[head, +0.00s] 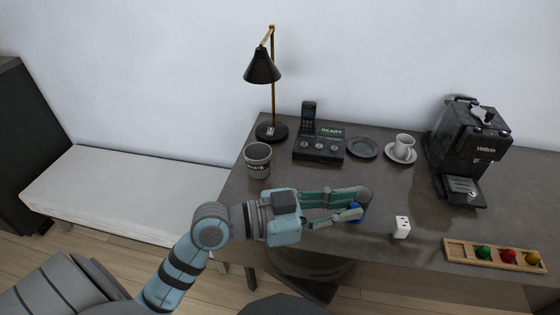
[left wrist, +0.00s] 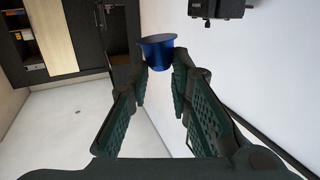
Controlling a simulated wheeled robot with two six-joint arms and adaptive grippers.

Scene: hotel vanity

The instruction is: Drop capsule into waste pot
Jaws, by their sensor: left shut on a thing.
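A blue capsule (head: 355,211) is between the fingertips of my left gripper (head: 358,205), which is shut on it above the front part of the table. In the left wrist view the blue capsule (left wrist: 159,50) shows at the tips of the fingers of my left gripper (left wrist: 160,75), its wide rim towards the top of the picture. The waste pot (head: 258,162), a grey cup marked with lettering, stands at the table's left side, behind and left of the gripper. Its inside is only partly visible. My right gripper is not in view.
A black lamp (head: 263,68), a phone console (head: 318,146), a dark plate (head: 362,148) and a cup on a saucer (head: 402,150) stand along the back. A coffee machine (head: 468,145) is at right. A white dice-like block (head: 401,227) and a wooden capsule rack (head: 492,256) are at front right.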

